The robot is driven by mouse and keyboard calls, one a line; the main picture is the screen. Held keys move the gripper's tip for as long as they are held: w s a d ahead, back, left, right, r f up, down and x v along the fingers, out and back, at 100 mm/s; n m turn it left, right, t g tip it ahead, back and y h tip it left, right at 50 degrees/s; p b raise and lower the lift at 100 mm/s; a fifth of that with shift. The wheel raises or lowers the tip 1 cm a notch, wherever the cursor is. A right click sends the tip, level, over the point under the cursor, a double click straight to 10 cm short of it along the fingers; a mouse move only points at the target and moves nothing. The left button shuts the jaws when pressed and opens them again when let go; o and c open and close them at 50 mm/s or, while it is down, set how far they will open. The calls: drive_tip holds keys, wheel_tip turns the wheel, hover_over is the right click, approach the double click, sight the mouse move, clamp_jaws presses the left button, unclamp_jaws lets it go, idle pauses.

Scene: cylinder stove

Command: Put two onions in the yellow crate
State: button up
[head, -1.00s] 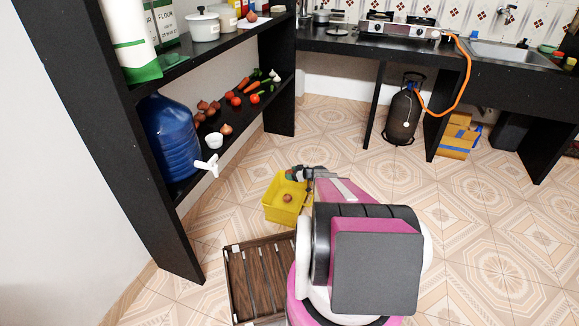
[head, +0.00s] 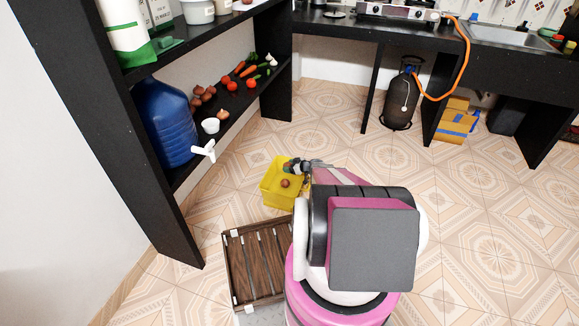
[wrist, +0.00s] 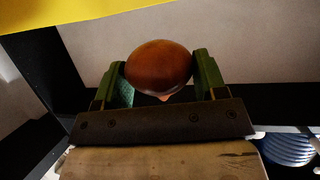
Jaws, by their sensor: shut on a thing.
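The yellow crate (head: 270,198) stands on the floor left of my arm in the head view, with one onion (head: 285,183) in it. My gripper (head: 290,166) is at the crate's far right rim, above it. In the wrist view my gripper (wrist: 160,82) is shut on a reddish-brown onion (wrist: 158,66), held between the green fingers. This held onion is hard to make out in the head view. A piece of the yellow crate (wrist: 40,12) shows at the wrist view's upper left. More onions (head: 197,97) lie on the lower shelf.
A slatted wooden crate (head: 229,262) lies beside my base. A gas cylinder (head: 402,102) stands under the counter. The floor to the right is clear.

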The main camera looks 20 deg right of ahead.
drive_tip(key=o, duration=1)
drive_tip(key=v, duration=1)
drive_tip(key=shift+s+d+r, duration=0.15)
drive_tip(key=shift+s+d, duration=0.1)
drive_tip(key=shift+s, duration=0.05)
